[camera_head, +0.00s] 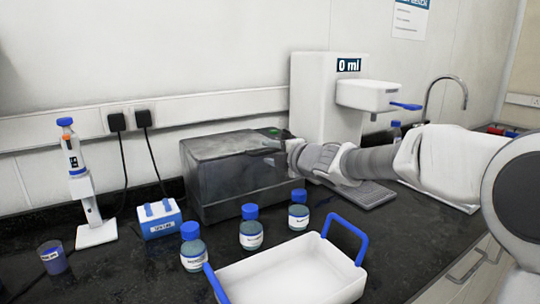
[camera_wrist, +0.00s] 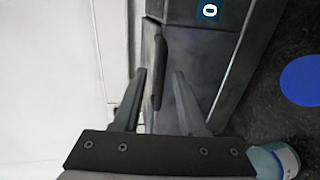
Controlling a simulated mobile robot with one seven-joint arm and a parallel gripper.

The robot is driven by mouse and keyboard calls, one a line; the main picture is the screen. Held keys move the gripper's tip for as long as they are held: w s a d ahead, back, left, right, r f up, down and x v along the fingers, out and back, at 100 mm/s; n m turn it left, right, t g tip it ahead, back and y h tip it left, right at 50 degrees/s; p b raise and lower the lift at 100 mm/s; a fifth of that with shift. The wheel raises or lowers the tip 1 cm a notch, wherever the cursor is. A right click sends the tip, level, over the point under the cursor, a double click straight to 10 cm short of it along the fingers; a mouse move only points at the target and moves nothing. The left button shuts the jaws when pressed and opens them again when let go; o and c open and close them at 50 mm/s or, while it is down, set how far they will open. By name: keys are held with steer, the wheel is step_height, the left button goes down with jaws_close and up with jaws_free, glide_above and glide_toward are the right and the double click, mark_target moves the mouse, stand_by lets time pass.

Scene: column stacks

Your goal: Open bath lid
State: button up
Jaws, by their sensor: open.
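The bath (camera_head: 225,205) is a dark grey box on the bench near the wall. Its smoky grey lid (camera_head: 215,152) is down over it. My gripper (camera_head: 272,146) is at the lid's upper right end in the head view. In the wrist view my gripper (camera_wrist: 159,72) is open, with a finger on each side of a dark bar-shaped handle (camera_wrist: 160,75) on the bath. I cannot tell whether the fingers touch the handle. In the head view the fingertips are small and partly hidden against the bath.
Several blue-capped bottles (camera_head: 251,234) and a white tray (camera_head: 290,280) with blue handles stand in front of the bath. A blue-and-white rack (camera_head: 160,222) and a pipette on a stand (camera_head: 92,228) are to its left. A white dispenser (camera_head: 325,95) stands behind my arm.

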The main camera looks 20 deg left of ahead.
steer(key=shift+w+a+f, duration=0.1)
steer(key=shift+w+a, duration=0.2)
steer(key=shift+a, duration=0.05)
jaws_close()
stand_by(1.3)
